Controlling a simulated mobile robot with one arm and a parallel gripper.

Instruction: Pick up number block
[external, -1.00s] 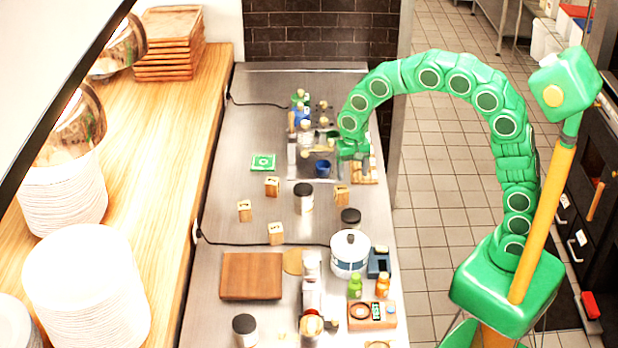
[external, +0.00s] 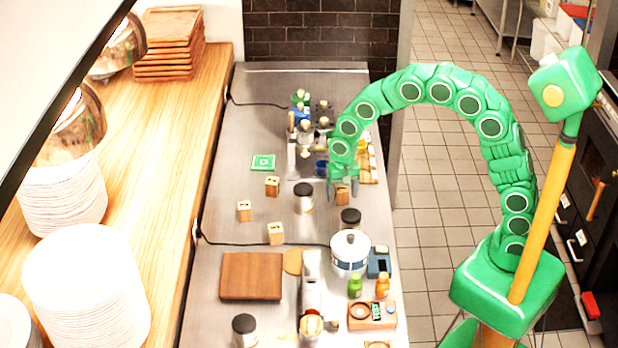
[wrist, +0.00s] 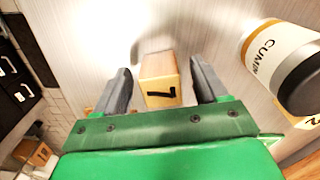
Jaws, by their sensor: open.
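A light wooden number block (wrist: 160,75) with a dark mark like a 7 sits between the two grey fingers of my gripper (wrist: 161,84) in the wrist view. There is a gap on both sides of it. In the external view my gripper (external: 342,184) hangs right at this block (external: 343,198), and its fingers cover part of it. The gripper is open. Other number blocks stand on the steel counter to the left: one block (external: 272,186), a second block (external: 244,211) and a third block (external: 276,234).
A dark-lidded cumin jar (wrist: 275,60) stands close by on the right in the wrist view. In the external view another dark-lidded jar (external: 350,218) is just in front of the block. A white pot (external: 349,255) and a cutting board (external: 251,276) lie nearer the camera.

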